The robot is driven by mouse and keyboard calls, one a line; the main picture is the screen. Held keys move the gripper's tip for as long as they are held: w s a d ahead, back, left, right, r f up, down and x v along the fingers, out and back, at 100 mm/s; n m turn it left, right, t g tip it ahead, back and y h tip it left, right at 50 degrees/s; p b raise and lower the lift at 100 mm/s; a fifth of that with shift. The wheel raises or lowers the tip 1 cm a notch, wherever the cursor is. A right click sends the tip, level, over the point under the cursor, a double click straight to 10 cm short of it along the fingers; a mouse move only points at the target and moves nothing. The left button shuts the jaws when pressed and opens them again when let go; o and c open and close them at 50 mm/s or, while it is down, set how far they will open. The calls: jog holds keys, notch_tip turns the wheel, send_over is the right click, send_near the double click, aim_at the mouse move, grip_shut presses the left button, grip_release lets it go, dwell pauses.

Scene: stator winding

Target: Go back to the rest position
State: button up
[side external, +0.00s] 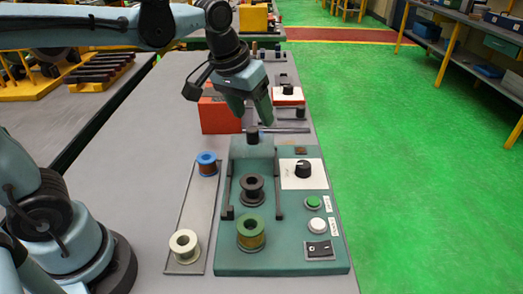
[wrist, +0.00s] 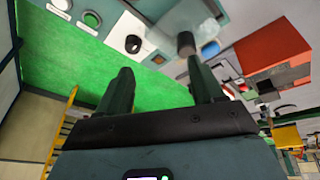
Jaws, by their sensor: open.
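My gripper (side external: 250,108) is open, raised above the far end of the green winding machine (side external: 285,262). Its two fingers also show in the wrist view (wrist: 160,72), apart with nothing between them. A dark vertical post with a knob (side external: 252,135) stands on the machine just below the gripper in the side view. A dark spool (side external: 252,187) sits at the machine's middle. A green-flanged copper spool (side external: 250,234) sits at its near end. A blue spool (side external: 207,163) and a cream spool (side external: 184,245) stand on the narrow tray (side external: 193,215) to the left.
A red-orange box (side external: 220,113) stands close behind and left of the machine. The machine's right side has a black dial (side external: 302,169), a green button (side external: 313,202), a white button (side external: 317,225) and a rocker switch (side external: 320,250). The grey tabletop (side external: 150,165) is clear left of the tray.

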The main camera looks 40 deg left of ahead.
jog(key=s+a+f+m+t, duration=0.1)
jog(key=s+a+f+t, duration=0.2)
jog(key=s+f, duration=0.2)
jog(key=s, duration=0.3)
jog(key=shift+s+a+m, duration=0.35)
jog(key=shift+m, duration=0.05)
